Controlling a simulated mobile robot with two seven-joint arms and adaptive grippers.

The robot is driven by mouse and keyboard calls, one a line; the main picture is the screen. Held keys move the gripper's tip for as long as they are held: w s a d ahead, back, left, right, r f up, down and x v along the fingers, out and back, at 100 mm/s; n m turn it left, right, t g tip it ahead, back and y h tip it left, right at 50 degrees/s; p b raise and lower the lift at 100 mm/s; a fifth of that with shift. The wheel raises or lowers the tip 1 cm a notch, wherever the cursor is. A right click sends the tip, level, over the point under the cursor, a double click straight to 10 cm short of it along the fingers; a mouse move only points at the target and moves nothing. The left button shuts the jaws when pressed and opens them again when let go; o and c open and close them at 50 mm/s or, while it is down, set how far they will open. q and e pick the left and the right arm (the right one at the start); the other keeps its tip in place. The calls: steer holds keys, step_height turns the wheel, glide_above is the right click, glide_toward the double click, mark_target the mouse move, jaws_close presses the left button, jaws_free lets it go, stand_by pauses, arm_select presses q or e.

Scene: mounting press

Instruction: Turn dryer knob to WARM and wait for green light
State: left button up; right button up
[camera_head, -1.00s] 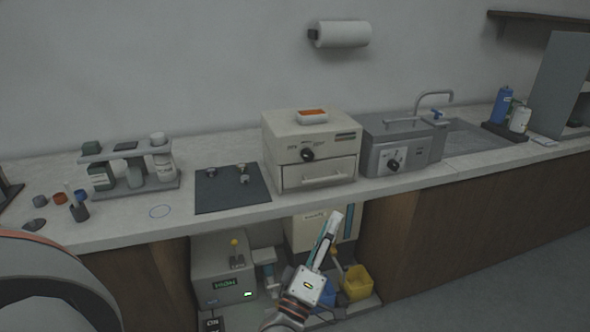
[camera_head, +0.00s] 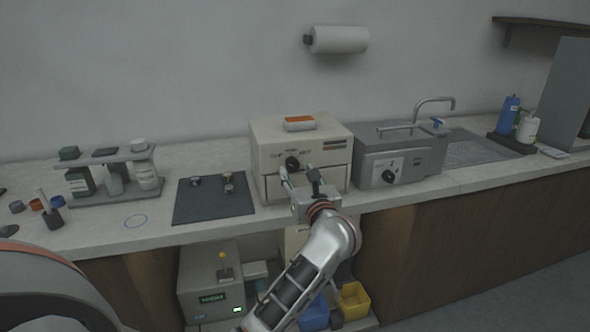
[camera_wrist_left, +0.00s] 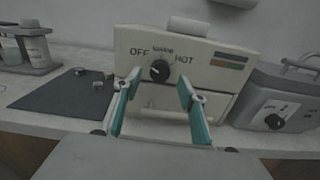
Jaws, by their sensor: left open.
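The dryer is a cream box (camera_head: 262,155) on the counter, also in the left wrist view (camera_wrist_left: 215,80). Its black knob (camera_head: 292,163) is on the upper front. In the left wrist view the knob (camera_wrist_left: 159,70) sits below the labels OFF, WARM and HOT, and its pale mark seems to point up-left, toward OFF. My left gripper (camera_head: 299,178) is open and empty in front of the dryer, just below the knob. In the wrist view its teal-lined fingers (camera_wrist_left: 158,88) stand apart either side of the knob, not visibly touching it. No lit green lamp is discernible on the dryer. My right gripper is not in view.
A dark mat (camera_head: 213,203) with small metal parts lies left of the dryer. A grey unit with a dial (camera_head: 400,150) stands close on its right. A dryer drawer handle (camera_wrist_left: 160,112) is below the knob.

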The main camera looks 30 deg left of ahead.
mark_target(294, 166)
arm_select(q)
steer(key=shift+x, duration=1.2)
steer(key=shift+w+a, duration=0.3)
steer(key=shift+a, duration=0.05)
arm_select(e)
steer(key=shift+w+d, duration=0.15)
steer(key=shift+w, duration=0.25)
arm_select(q)
steer(key=c, duration=1.1)
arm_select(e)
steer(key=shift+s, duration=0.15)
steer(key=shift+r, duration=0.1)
